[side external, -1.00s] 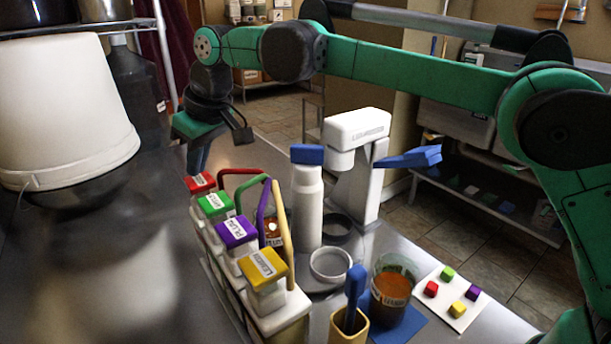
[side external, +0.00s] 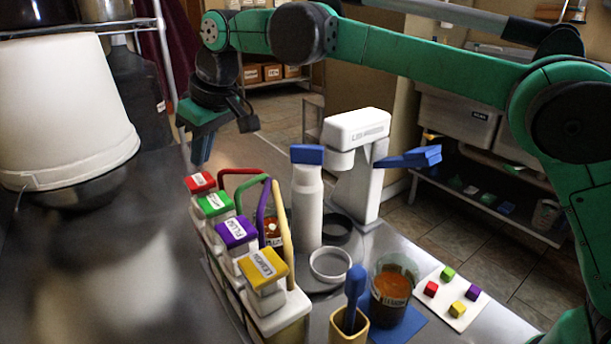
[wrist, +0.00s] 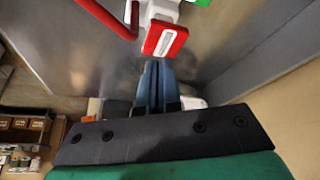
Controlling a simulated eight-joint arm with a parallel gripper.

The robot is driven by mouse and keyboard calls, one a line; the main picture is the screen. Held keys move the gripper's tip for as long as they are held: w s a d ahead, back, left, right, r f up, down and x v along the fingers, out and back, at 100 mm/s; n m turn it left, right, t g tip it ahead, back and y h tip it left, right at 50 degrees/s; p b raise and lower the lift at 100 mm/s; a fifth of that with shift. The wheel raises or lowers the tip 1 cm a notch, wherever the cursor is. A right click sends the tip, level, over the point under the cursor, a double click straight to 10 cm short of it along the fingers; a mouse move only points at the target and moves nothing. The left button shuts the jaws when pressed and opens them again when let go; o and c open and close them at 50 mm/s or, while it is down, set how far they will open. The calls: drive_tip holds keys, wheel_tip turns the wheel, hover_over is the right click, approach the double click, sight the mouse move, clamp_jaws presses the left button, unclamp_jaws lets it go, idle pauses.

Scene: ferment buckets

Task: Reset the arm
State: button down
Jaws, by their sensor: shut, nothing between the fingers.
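My gripper (side external: 202,148) hangs from my green arm at the upper left in the side view, pointing down above the far end of the bench. Its blue fingers (wrist: 157,88) show in the wrist view, shut together with nothing between them. The rack (side external: 280,318) of lidded containers stands nearer the camera than my gripper. Its red lid (side external: 199,182) is closest to my gripper, and the red lid also shows just ahead of the fingertips in the wrist view (wrist: 165,38). The gripper appears apart from it.
Green (side external: 214,203), purple (side external: 235,231) and yellow (side external: 262,264) lids follow along the rack. A white bottle with a blue cap (side external: 307,200), a white device (side external: 357,130), a glass of amber liquid (side external: 392,290) and a card with coloured cubes (side external: 452,297) stand right. A large white bucket (side external: 65,110) is left.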

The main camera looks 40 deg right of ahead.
drive_tip(key=shift+m+t, duration=0.6)
drive_tip(key=shift+m, duration=0.3)
drive_tip(key=s+d, duration=0.1)
drive_tip(key=d, duration=0.1)
drive_tip(key=s+d+r, duration=0.1)
drive_tip(key=d, duration=0.2)
drive_tip(key=s+d, duration=0.2)
drive_tip(key=shift+d+r, duration=0.3)
drive_tip(key=shift+r, duration=0.05)
drive_tip(key=s+d+f+m+t+h, duration=0.1)
drive_tip(key=s+d+f+m, duration=0.1)
drive_tip(key=s+d+f, duration=0.2)
drive_tip(key=s+d+f+m+t+h, duration=0.1)
drive_tip(key=s+d+f+m, duration=0.1)
drive_tip(key=s+d+f, duration=0.3)
drive_tip(key=s+d, duration=0.3)
drive_tip(key=s, duration=0.3)
